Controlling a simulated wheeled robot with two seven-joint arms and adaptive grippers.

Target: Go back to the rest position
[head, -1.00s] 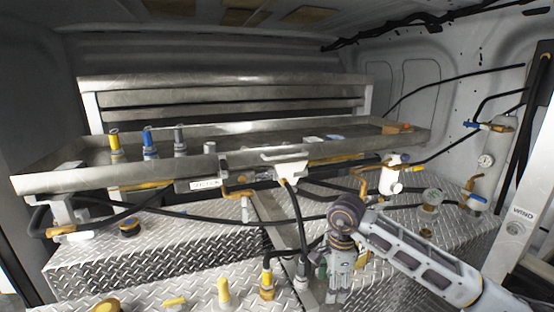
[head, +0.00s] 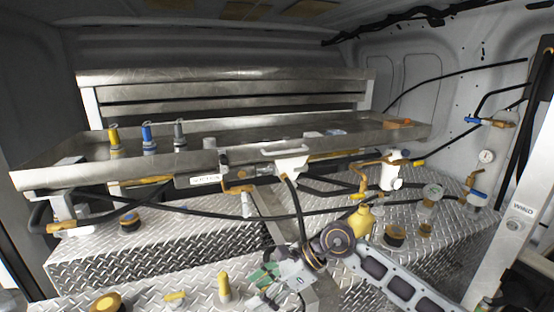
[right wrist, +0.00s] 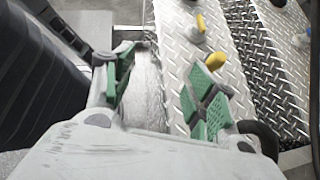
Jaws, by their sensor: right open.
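My right gripper (head: 272,282) is low in the head view, in front of the diamond-plate deck, with its arm coming in from the lower right. In the right wrist view the green-padded fingers (right wrist: 162,92) are spread apart with nothing between them. Beyond them is a smooth grey strip beside the deck. My left gripper is not in view.
A long metal tray (head: 75,172) spans the back, holding yellow, blue (head: 147,137) and grey nozzles. Hoses and brass valves hang below it. A yellow fitting (head: 224,288) stands on the deck (head: 190,240) left of my gripper. A white post (head: 512,235) rises at the right.

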